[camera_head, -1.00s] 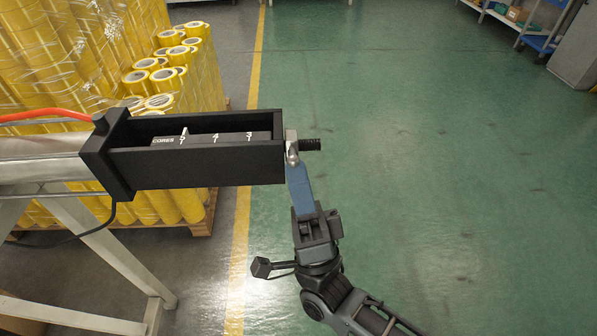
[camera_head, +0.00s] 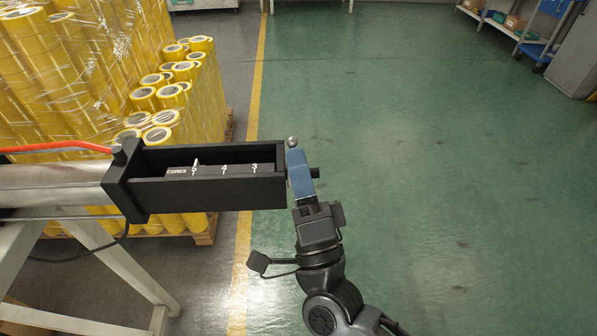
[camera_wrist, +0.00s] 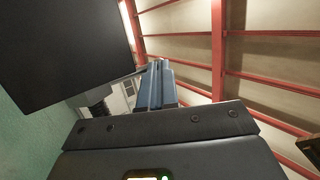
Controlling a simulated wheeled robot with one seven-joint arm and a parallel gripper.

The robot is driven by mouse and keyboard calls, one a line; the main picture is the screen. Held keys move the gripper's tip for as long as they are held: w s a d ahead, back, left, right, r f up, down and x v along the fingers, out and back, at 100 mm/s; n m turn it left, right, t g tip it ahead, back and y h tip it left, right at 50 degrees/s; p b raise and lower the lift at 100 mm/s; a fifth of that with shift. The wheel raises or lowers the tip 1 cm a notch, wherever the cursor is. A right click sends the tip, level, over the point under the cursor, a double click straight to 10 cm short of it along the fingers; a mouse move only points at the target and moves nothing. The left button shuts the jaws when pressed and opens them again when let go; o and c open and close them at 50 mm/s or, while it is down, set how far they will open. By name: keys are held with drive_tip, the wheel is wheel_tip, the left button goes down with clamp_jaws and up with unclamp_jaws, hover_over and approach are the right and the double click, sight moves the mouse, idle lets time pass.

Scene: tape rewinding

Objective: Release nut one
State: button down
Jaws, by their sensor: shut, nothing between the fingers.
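A black open-topped housing (camera_head: 215,195) juts from the left, with a block marked CORES and numbers inside it. A silver knob (camera_head: 292,141), perhaps part of nut one, shows just above my gripper's tips at the housing's right end. A dark rod end (camera_head: 315,173) sticks out to the right of the fingers. My gripper (camera_head: 295,157) has blue fingers, shut, with nothing visibly held, close beside the housing's end; contact cannot be told. The fingers hide the rest of the nut. In the wrist view, the shut fingers (camera_wrist: 157,85) lie beside a large dark block (camera_wrist: 62,50).
A pallet of wrapped yellow tape rolls (camera_head: 180,85) stands behind the housing. A pale metal frame (camera_head: 125,265) supports the machine at left. A yellow floor line (camera_head: 240,250) runs beneath. The green floor (camera_head: 440,180) to the right is clear; shelves (camera_head: 505,25) stand far off.

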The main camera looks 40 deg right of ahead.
drive_tip(key=shift+w+d+r, duration=0.3)
drive_tip(key=shift+w+r, duration=0.05)
drive_tip(key=shift+w, duration=0.05)
drive_tip(key=shift+w+d+r, duration=0.1)
drive_tip(key=shift+r, duration=0.05)
idle(0.4)
